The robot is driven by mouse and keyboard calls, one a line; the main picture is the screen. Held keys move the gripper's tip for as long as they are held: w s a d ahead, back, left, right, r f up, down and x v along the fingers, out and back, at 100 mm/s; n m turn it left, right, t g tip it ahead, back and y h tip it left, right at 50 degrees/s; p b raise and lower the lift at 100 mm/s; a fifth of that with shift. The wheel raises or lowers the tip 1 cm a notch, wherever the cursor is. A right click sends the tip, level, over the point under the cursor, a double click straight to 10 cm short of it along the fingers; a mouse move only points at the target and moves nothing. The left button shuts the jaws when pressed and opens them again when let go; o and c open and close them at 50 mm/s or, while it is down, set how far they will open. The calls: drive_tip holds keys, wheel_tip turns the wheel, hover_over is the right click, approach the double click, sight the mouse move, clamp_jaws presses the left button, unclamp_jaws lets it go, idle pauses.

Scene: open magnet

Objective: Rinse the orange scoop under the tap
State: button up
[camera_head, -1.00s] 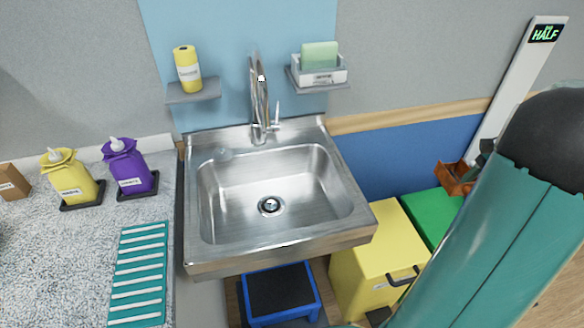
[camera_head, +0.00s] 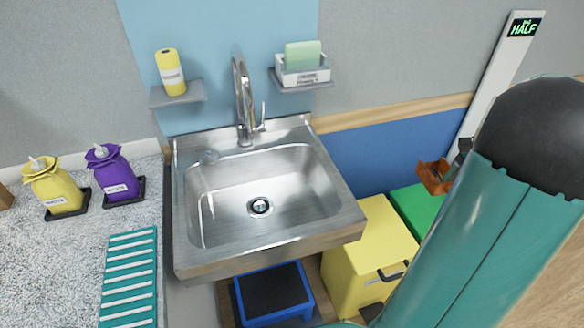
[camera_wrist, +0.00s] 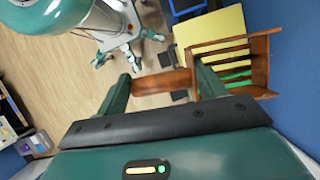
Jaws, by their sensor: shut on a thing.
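The orange scoop (camera_head: 433,177) hangs in the air at the right of the head view, in front of the blue wall panel. In the wrist view the scoop (camera_wrist: 262,62) shows slots, and its handle lies between the two fingers of my gripper (camera_wrist: 161,80). My gripper is shut on that handle. In the head view the gripper (camera_head: 461,150) is a small dark shape, partly hidden by my arm. The silver tap (camera_head: 243,100) stands at the back of the steel sink (camera_head: 270,243), well left of the scoop. No water shows, and the basin looks empty.
A yellow bin (camera_head: 370,250) and a green box (camera_head: 413,212) stand right of the sink. A blue step stool (camera_head: 272,292) is below it. Shelves hold a yellow bottle (camera_head: 171,72) and a sponge (camera_head: 302,55). Yellow and purple bottles (camera_head: 116,178) stand on the left counter.

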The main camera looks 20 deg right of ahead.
drive_tip(key=shift+s+a, duration=0.9)
drive_tip(key=shift+s, duration=0.25)
drive_tip(key=shift+s+a, duration=0.9)
drive_tip(key=shift+s, duration=0.2)
drive_tip(key=s+a+r, duration=0.3)
drive_tip(key=s+r, duration=0.1)
idle(0.4)
drive_tip(key=shift+w+f, duration=0.1)
drive_tip(key=shift+w, duration=0.1)
